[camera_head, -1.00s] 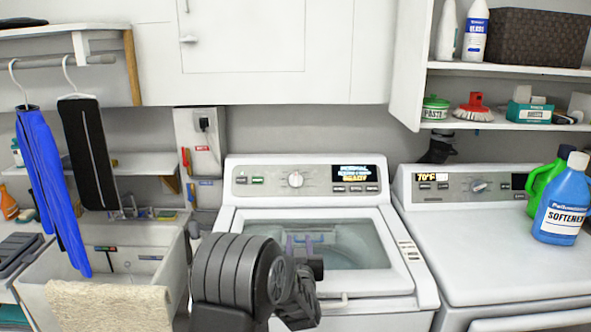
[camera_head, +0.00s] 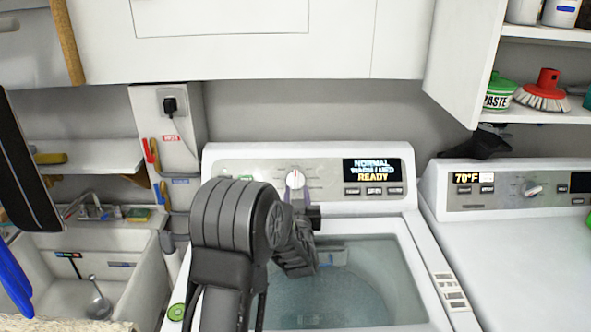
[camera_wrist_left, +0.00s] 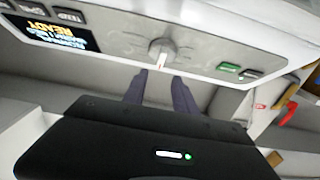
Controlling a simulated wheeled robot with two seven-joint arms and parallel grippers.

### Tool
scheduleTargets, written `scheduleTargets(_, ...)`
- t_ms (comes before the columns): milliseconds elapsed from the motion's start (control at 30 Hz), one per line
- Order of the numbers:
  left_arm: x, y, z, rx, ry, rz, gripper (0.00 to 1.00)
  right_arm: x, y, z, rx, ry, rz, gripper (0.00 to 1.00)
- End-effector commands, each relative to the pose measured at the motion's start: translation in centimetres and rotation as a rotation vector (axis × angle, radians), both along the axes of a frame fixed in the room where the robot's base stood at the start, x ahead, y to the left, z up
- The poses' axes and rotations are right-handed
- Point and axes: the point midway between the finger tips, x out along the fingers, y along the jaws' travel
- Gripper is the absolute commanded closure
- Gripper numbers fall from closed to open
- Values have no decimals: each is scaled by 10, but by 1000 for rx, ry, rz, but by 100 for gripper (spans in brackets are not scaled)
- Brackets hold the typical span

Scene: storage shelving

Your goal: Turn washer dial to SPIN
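The washer (camera_head: 222,160) has a white dial (camera_head: 294,180) on its back panel, beside a lit display (camera_head: 372,170) reading NORMAL and READY. The dial also shows in the left wrist view (camera_wrist_left: 162,53), with its pointer mark facing the gripper. The print around the dial is too small to read. My left gripper (camera_head: 298,194) is just in front of and below the dial. In the left wrist view its two fingers (camera_wrist_left: 158,84) stand apart with nothing between them, and their tips are close to the dial; contact cannot be told. My right gripper is not in view.
A dryer (camera_head: 510,235) with its own dial stands at the right. A sink (camera_head: 55,262) is at the left. A cabinet (camera_head: 220,45) hangs above the washer, and an open shelf (camera_head: 545,112) is at the upper right. The washer's glass lid (camera_head: 365,290) lies below my arm.

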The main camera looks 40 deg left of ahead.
Motion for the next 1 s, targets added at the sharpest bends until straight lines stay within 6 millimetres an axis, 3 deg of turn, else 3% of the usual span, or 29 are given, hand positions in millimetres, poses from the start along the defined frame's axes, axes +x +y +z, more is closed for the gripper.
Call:
scheduleTargets(467,4,4,1,0,0,1,66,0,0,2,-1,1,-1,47)
scheduleTargets(1000,56,48,1,1,1,1,66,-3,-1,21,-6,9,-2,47)
